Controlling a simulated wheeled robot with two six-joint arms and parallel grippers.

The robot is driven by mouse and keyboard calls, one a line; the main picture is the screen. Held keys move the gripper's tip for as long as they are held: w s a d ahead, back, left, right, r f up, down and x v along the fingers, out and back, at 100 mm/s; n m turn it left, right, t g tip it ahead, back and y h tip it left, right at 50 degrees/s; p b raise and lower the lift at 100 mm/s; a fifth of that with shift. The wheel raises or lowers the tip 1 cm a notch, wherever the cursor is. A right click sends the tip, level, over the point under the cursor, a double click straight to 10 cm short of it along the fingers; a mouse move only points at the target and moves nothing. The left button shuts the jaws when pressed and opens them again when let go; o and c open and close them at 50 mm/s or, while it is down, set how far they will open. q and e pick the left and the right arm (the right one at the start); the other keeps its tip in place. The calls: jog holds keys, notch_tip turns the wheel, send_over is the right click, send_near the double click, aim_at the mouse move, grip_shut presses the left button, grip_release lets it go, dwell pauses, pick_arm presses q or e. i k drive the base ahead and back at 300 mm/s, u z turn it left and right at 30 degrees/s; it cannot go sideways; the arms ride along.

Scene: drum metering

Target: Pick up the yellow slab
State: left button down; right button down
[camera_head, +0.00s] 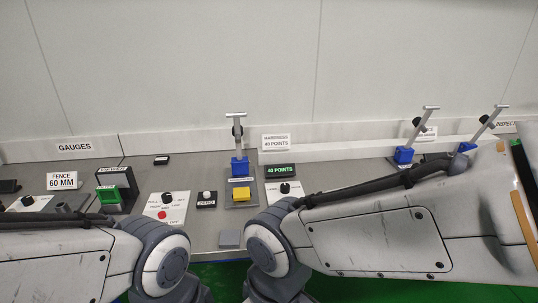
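The yellow slab (241,194) is a small block at the middle of the bench. It sits on a grey plate (238,204) in front of a blue stand (240,167) with an upright T-shaped handle (236,119). The slab looks unobstructed from my head. My two arms cross the lower part of the picture, one from each side, with their joints below the slab. Neither gripper shows; both are outside the picture or hidden behind my arms.
A ZERO button box (206,200) and a red-button panel (165,209) stand left. More blue stands (404,155) are farther right.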

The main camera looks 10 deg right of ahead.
aim_at(240, 193)
jog(key=z, duration=0.1)
jog(key=i, duration=1.1)
jog(key=u, duration=0.5)
